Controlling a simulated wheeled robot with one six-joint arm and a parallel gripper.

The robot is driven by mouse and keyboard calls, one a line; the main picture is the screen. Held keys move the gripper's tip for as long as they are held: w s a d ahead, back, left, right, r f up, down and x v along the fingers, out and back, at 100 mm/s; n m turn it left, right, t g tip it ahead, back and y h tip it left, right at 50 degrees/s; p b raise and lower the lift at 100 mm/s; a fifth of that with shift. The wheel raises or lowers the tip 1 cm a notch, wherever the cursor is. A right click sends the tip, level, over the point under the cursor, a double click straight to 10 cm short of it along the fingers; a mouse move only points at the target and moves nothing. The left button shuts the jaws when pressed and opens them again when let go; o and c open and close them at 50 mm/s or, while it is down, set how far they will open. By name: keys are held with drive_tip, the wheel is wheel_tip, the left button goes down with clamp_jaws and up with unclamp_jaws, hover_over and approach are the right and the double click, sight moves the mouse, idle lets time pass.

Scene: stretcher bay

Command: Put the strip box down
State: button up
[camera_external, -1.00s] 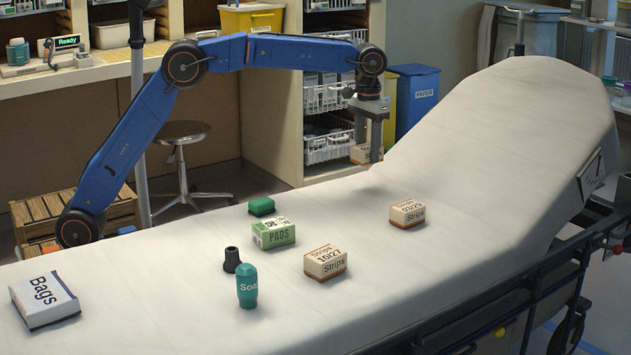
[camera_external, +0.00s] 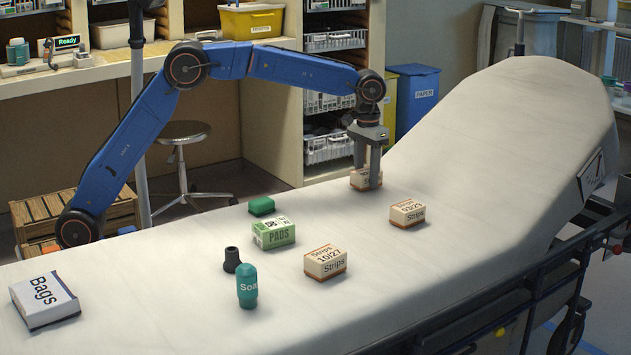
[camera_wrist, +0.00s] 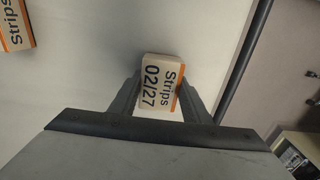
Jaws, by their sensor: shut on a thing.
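My gripper (camera_external: 368,177) is shut on a cream and orange strip box (camera_external: 358,180) at the far edge of the stretcher. In the wrist view this box (camera_wrist: 160,83) reads "Strips 02/27" and sits between both fingers. Its underside is at or very near the white sheet; I cannot tell whether it touches. A second strip box (camera_external: 407,213) marked 03/29 stands to the right and nearer. A third strip box (camera_external: 326,262) marked 10/27 stands nearer the front. Part of another strip box (camera_wrist: 16,26) shows at the wrist view's upper left.
On the stretcher (camera_external: 480,170) stand a green PADS box (camera_external: 273,233), a small green block (camera_external: 261,206), a soap bottle (camera_external: 247,287), a dark cup-like piece (camera_external: 232,260) and a Bags box (camera_external: 45,300). The sheet right of the gripper toward the raised backrest is clear.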

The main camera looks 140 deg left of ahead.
sight(367, 171)
drive_tip(key=shift+f, duration=0.15)
drive_tip(key=o, duration=1)
drive_tip(key=shift+o, duration=0.2)
wheel_tip(367, 171, up, 12)
drive_tip(key=shift+r, duration=0.2)
